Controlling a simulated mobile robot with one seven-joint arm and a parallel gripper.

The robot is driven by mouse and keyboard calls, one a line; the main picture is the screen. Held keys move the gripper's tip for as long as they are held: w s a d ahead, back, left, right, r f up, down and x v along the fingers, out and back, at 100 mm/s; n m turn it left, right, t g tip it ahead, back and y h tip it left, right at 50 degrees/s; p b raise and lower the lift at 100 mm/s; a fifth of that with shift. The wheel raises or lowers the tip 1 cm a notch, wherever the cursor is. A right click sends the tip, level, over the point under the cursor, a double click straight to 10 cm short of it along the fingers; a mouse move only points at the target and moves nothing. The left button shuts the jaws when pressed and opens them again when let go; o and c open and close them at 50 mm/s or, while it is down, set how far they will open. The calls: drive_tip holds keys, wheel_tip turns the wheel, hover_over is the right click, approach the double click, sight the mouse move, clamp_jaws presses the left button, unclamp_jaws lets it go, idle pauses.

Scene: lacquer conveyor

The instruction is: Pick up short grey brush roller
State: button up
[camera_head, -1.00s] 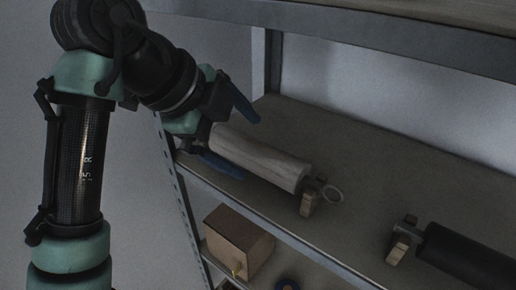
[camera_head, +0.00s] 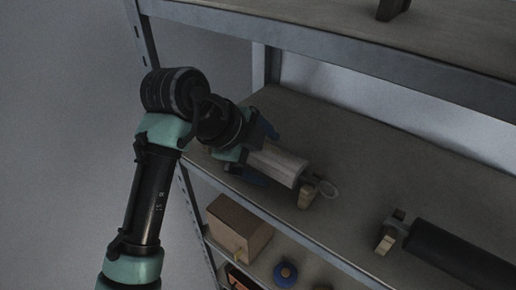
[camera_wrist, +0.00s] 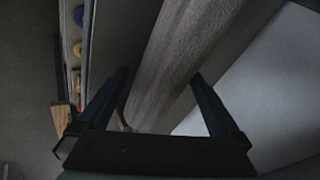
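The short grey brush roller (camera_head: 278,163) lies on the middle shelf, its right end at a bracket with a small wooden block (camera_head: 307,195). It also fills the upper middle of the wrist view (camera_wrist: 185,60), running diagonally. My gripper (camera_head: 265,155) is at the roller's left end, with one blue finger on the far side and one on the near side. In the wrist view the fingers (camera_wrist: 160,85) are apart with the roller between them, and a gap shows beside the roller. My gripper hides the roller's left end in the head view.
A black roller (camera_head: 460,253) with its own bracket and wooden block (camera_head: 386,240) lies to the right on the same shelf (camera_head: 360,165). A cardboard box (camera_head: 238,228) and a blue round item (camera_head: 286,273) sit on the shelf below. The upper shelf (camera_head: 330,42) overhangs.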

drive_tip(key=c, duration=1.4)
drive_tip(key=shift+r, duration=0.15)
